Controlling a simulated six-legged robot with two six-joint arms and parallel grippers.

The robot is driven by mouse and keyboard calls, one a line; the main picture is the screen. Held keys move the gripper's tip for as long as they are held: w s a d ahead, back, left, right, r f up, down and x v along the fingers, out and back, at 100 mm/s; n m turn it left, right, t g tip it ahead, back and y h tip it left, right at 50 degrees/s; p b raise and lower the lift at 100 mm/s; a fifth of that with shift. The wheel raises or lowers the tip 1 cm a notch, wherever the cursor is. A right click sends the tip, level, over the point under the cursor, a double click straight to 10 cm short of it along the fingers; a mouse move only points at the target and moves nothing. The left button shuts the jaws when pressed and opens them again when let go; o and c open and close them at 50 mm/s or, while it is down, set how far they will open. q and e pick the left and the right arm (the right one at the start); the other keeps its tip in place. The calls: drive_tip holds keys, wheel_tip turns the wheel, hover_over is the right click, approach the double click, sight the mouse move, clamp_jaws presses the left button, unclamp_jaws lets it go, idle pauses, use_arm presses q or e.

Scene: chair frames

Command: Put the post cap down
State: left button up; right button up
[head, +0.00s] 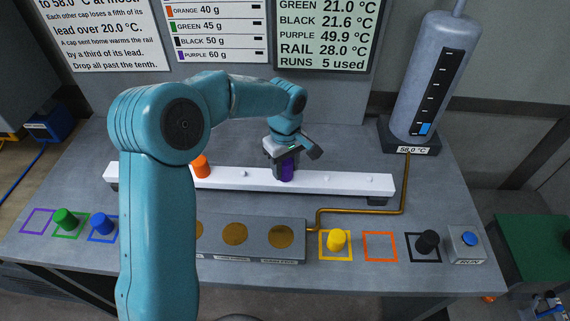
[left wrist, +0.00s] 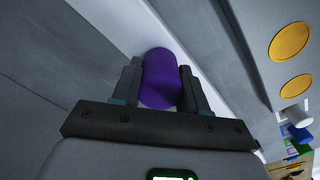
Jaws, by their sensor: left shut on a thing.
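The purple post cap (head: 286,170) is a short cylinder at the white rail (head: 340,182), right of the rail's middle. My left gripper (head: 284,158) is shut on it from above. In the left wrist view the purple cap (left wrist: 160,80) sits between the two dark fingers (left wrist: 159,88), with the white rail (left wrist: 110,22) behind it. I cannot tell whether the cap's base touches the rail. A purple square outline (head: 38,221) at the table's left is empty. My right gripper does not show.
An orange cap (head: 201,167) stands on the rail to the left. Green (head: 66,219), blue (head: 102,224), yellow (head: 337,240) and black (head: 427,241) caps stand along the front. An orange outline (head: 380,247) is empty. A copper pipe (head: 404,185) runs at the right.

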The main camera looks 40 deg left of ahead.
use_arm(q)
drive_tip(key=shift+s, duration=0.2)
drive_tip(key=shift+f, duration=0.15)
drive_tip(key=o, duration=1)
drive_tip(key=shift+w, duration=0.15)
drive_tip(key=shift+o, duration=0.2)
wheel_tip(320, 180, up, 12)
drive_tip(key=shift+f, duration=0.2)
drive_tip(key=shift+r, duration=0.4)
